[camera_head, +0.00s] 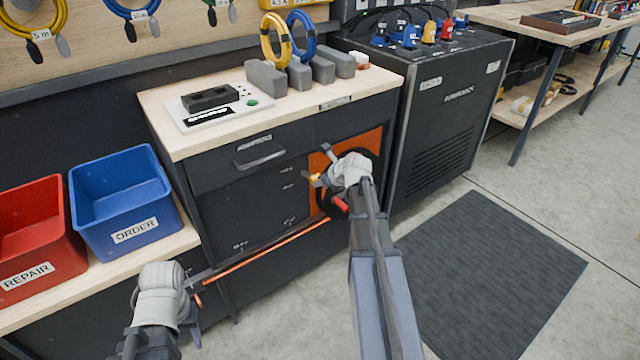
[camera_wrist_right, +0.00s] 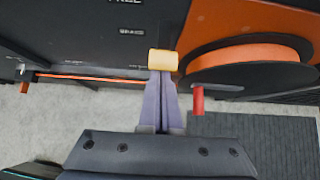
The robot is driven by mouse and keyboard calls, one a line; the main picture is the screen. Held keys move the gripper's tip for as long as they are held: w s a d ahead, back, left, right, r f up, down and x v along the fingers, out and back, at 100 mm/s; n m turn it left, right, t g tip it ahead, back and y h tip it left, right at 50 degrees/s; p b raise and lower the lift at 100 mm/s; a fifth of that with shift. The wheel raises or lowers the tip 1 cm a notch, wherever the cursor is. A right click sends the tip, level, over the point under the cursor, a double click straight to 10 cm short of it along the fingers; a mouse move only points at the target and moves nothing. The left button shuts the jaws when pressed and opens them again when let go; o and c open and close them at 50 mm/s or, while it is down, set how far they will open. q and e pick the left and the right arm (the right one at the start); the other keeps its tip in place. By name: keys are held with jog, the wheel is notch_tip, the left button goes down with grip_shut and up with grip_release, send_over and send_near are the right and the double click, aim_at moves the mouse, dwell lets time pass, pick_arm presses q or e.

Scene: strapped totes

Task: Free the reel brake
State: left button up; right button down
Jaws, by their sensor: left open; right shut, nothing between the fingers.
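The reel (camera_wrist_right: 255,65) is a dark disc with orange webbing, on an orange panel (camera_head: 373,143) at the cabinet's right side. A yellow knob (camera_wrist_right: 163,61) stands left of the reel; it also shows in the head view (camera_head: 315,177). A "FREE" label (camera_wrist_right: 124,2) is on the dark cabinet front at the top of the right wrist view. My right gripper (camera_wrist_right: 162,75) is shut and empty, its fingertips right at the yellow knob; I cannot tell whether they touch. A red handle (camera_wrist_right: 198,100) sticks out below the reel. My left gripper (camera_head: 198,312) is open at lower left, near the orange strap's left end.
The orange strap (camera_head: 265,252) runs low along the cabinet front. Red (camera_head: 35,225) and blue (camera_head: 120,195) totes stand at left. A control box (camera_head: 215,107) and grey blocks (camera_head: 267,78) sit on the cabinet top. A dark machine (camera_head: 450,110) stands right; the floor mat (camera_head: 490,265) is clear.

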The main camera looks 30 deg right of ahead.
jog(key=s+r+p, duration=0.4)
jog(key=s, duration=0.4)
jog(key=shift+s+d+r, duration=0.15)
jog(key=shift+s+d, duration=0.1)
jog(key=shift+d, duration=0.05)
dwell(0.3)
dwell(0.5)
jog(key=s+a+r+n+g+y+p, duration=0.1)
jog(key=a+r+n+g+p, duration=0.15)
jog(key=a+n+p, duration=0.4)
jog(key=s+a+r+n+g+p, duration=0.1)
jog(key=s+a+r+n+p, duration=0.15)
jog(key=a+n, duration=0.65)
jog(key=s+a+r+n+g+y+p, duration=0.15)
jog(key=a+r+n+p, duration=0.3)
jog(key=a, duration=0.55)
jog(key=s+a+r+n+g+h+p, duration=0.2)
jog(key=s+a+r+n+p, duration=0.2)
jog(key=n, duration=0.5)
jog(key=s+a+r+n+g+h+p, duration=0.2)
jog(key=s+a+r+n+p, duration=0.2)
jog(key=s+a+n+p, duration=0.3)
jog(key=a+n, duration=0.2)
jog(key=n, duration=0.1)
jog(key=shift+a+r, duration=0.15)
jog(key=shift+r, duration=0.1)
